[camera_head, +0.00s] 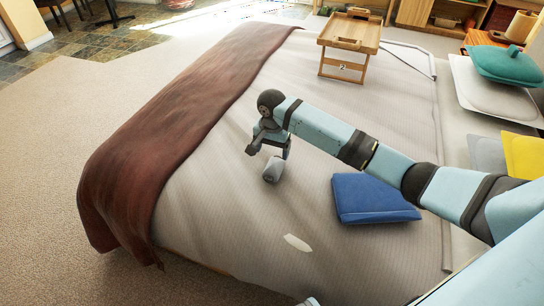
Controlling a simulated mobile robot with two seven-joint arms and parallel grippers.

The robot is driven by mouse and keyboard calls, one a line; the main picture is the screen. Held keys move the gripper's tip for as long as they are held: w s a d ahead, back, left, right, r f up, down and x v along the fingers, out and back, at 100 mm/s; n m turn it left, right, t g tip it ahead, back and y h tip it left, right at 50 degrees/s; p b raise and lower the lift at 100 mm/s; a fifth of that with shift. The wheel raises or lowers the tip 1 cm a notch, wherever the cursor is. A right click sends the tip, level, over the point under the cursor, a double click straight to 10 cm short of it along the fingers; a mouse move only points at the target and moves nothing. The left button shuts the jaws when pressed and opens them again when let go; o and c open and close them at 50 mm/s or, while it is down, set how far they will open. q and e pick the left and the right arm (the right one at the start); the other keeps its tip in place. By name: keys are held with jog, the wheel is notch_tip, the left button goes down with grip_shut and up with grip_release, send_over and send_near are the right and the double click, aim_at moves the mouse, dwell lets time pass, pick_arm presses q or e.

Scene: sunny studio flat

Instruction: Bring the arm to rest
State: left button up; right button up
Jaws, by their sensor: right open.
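My right arm (325,130) reaches in from the right over the bed (340,105). Its right gripper (268,150) points down above the bed, with its fingers apart. A small grey cylinder-like object (272,170) lies on the bed just below the fingers. I cannot tell whether the fingers touch it. My left gripper is not in view.
A wooden bed tray (350,32) stands at the far end. A blue cushion (370,197) lies below the arm, near a flat white item (297,243). A brown throw (170,110) covers the bed's left side. Carpet (70,120) at left is clear.

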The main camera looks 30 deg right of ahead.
jog(key=shift+r, duration=0.7)
